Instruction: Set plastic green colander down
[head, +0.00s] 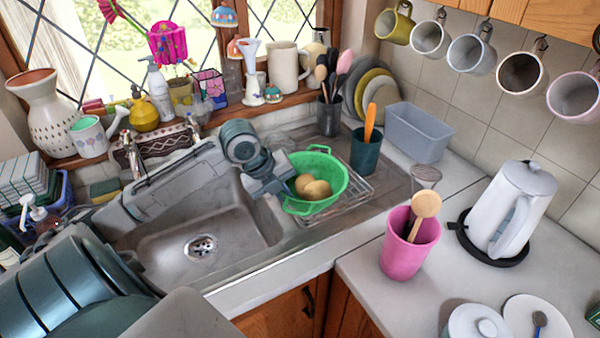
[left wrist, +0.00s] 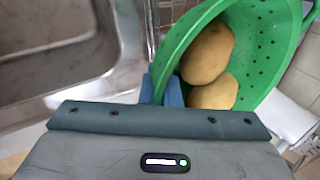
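The green plastic colander (head: 330,172) is over the wire rack (head: 350,195) on the drainer right of the sink, and looks slightly tilted. Two potatoes (head: 317,189) lie in it. My left gripper (head: 284,187) is at the colander's left rim, its fingers closed on the wall there. In the left wrist view the colander (left wrist: 265,45) leans to the right of the blue fingers (left wrist: 162,90), with both potatoes (left wrist: 210,55) inside. I cannot tell whether its base touches the rack. My right gripper is not in view.
The empty sink basin (head: 215,225) lies left of the colander. A teal utensil pot (head: 366,152) stands close behind the rack, with a grey tub (head: 418,134) beyond. A pink cup (head: 402,255) and kettle (head: 512,205) stand on the right counter.

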